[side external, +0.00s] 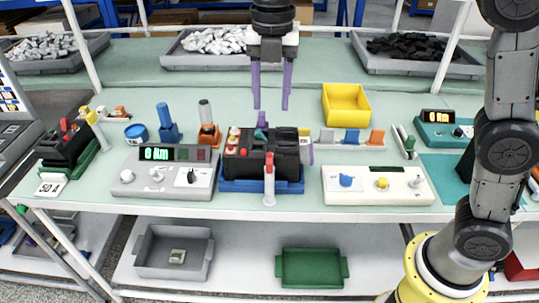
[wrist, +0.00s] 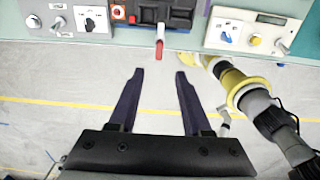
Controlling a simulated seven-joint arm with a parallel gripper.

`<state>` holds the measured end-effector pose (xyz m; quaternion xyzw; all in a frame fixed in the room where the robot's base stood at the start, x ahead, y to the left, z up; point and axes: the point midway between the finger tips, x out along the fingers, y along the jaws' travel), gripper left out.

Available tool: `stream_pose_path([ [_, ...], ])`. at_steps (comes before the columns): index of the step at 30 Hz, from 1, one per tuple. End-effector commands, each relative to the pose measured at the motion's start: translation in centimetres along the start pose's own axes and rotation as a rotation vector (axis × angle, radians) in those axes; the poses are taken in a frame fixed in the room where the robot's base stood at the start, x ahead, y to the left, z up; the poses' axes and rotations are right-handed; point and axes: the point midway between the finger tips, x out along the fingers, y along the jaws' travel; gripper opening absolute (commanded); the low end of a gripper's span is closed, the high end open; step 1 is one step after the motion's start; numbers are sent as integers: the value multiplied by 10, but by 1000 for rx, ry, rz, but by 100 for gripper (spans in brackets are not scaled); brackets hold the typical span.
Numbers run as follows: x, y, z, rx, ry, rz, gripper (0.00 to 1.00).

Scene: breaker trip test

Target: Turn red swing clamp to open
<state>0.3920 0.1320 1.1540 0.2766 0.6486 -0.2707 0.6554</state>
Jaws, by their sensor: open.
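The red swing clamp (side external: 269,163) stands at the front edge of the blue fixture (side external: 240,185), its red top above a pale post. It also shows at the top of the wrist view, its red end (wrist: 159,48) pointing down in the picture. The black breaker (side external: 275,150) sits in the blue fixture behind the clamp. My gripper (side external: 271,107) hangs above and behind the breaker in the side view, its two purple fingers apart and empty. In the wrist view the gripper (wrist: 160,73) has open fingers pointing toward the clamp, with a gap between.
A grey meter box (side external: 160,180) with a green display is left of the fixture, and a white control box (side external: 378,188) is right. A yellow bin (side external: 345,103) stands behind. Blue and orange parts stand near. The bench's front edge is close to the clamp.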

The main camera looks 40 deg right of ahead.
Motion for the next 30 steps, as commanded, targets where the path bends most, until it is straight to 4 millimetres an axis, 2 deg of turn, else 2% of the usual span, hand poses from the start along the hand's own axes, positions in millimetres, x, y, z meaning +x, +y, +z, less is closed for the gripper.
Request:
stream_pose_path([
  [8, 28, 2, -5, -11, 8, -16, 49],
  [18, 94, 1, -5, -10, 8, -16, 49],
  [24, 126, 1, -5, -10, 8, -15, 49],
  [30, 141, 1, -5, -9, 6, -12, 49],
])
